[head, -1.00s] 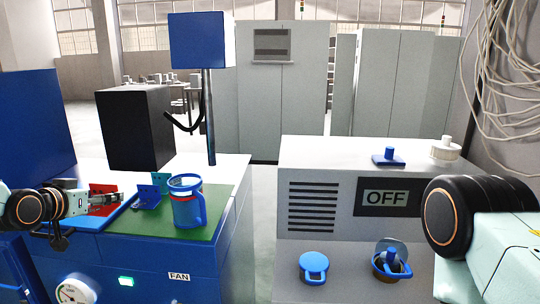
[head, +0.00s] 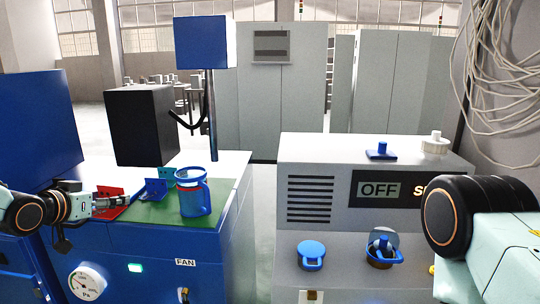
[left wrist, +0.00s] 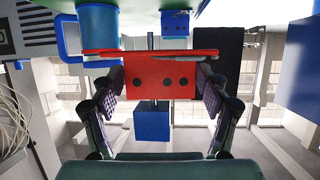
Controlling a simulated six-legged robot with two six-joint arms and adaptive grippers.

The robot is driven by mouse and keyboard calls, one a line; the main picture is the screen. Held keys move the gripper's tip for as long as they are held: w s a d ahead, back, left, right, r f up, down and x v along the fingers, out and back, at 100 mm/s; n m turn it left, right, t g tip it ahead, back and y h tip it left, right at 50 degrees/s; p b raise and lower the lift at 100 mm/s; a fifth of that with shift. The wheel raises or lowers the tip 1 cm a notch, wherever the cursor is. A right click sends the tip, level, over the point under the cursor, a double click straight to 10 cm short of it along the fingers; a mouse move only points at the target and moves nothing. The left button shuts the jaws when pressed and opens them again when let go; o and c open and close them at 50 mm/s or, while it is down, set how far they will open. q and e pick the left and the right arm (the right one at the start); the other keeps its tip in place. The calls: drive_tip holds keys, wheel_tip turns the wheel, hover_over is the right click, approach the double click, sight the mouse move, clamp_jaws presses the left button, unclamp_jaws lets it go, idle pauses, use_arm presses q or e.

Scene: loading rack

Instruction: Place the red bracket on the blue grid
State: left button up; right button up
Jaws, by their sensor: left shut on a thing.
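The red bracket (head: 108,191) has a plate with holes and is in my left gripper (head: 122,202), low over the left part of the worktop. In the left wrist view the red bracket (left wrist: 160,76) sits between the two fingers (left wrist: 160,92), which close on its sides. A blue bracket (head: 153,190) stands just right of it on a green mat (head: 150,213), and shows in the wrist view (left wrist: 176,23). I cannot make out a blue grid for certain; my left arm covers that side. Only my right arm shows, not its gripper.
A blue mug (head: 193,195) stands close right of the brackets. Behind are a black box (head: 142,125) and a post with a blue box (head: 205,42). A gap separates this bench from the grey cabinet (head: 300,165) at the right, with blue-handled parts (head: 311,252).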

use_arm(q)
drive_tip(key=s+d+f+m+g+h+b, duration=0.1)
drive_tip(key=s+d+f+m+h+b, duration=0.2)
drive_tip(key=s+d+f+b, duration=0.4)
drive_tip(key=s+d+f+m+g+h+b, duration=0.2)
drive_tip(key=s+d+f+b, duration=0.4)
drive_tip(key=f, duration=0.7)
drive_tip(key=s+d+f+m+g+h+b, duration=0.2)
drive_tip(key=s+d+f+m+h+b, duration=0.1)
drive_tip(key=s+d+f+b, duration=0.4)
drive_tip(key=s+d+f+m, duration=0.1)
drive_tip(key=s+f, duration=0.2)
drive_tip(key=f, duration=0.1)
drive_tip(key=shift+h+b, duration=0.3)
drive_tip(key=shift+h, duration=0.1)
